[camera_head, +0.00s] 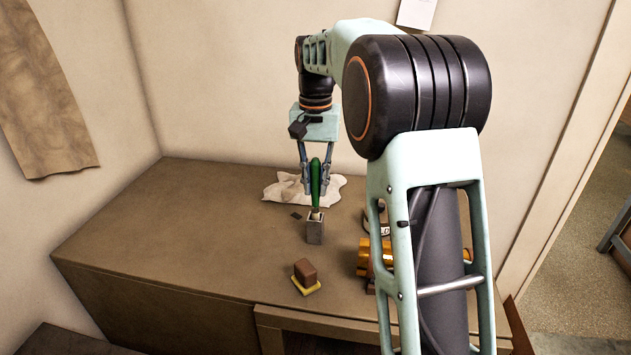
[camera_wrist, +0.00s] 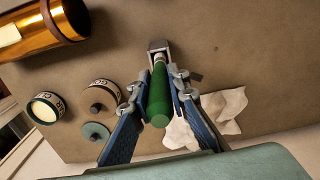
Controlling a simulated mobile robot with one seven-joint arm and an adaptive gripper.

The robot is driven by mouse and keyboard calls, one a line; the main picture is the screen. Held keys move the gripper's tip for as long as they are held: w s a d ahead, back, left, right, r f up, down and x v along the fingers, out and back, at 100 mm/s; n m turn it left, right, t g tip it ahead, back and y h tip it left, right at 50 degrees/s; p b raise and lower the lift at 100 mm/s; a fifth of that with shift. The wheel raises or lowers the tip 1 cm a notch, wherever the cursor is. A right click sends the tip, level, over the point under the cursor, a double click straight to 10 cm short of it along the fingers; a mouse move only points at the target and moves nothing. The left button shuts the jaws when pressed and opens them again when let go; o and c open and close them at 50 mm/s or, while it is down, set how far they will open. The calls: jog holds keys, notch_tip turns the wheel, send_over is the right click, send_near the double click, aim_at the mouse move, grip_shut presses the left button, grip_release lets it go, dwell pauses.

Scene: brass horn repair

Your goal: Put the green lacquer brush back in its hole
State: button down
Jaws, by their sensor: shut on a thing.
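The green lacquer brush (camera_head: 316,178) stands nearly upright, its green handle up and its pale end down. My gripper (camera_head: 316,187) is shut on the handle, one finger on each side. The brush also shows between the fingers in the wrist view (camera_wrist: 158,100). Its lower end is at the top of a small grey block-shaped holder (camera_head: 315,232) on the bench. The holder shows beyond the brush in the wrist view (camera_wrist: 158,46). I cannot tell how far the tip is inside the hole, which the brush hides.
A crumpled pale cloth (camera_head: 285,188) lies behind the holder. A brown block on a yellow base (camera_head: 306,276) sits in front. The bench's left side is clear.

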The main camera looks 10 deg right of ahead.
aim_at(316, 159)
jog(key=shift+f+b, duration=1.5)
jog(key=shift+f, duration=1.05)
jog(key=c, duration=1.8)
grip_release()
jog(key=shift+r, duration=0.1)
jog(key=shift+o, duration=0.2)
notch_tip(316, 159, up, 12)
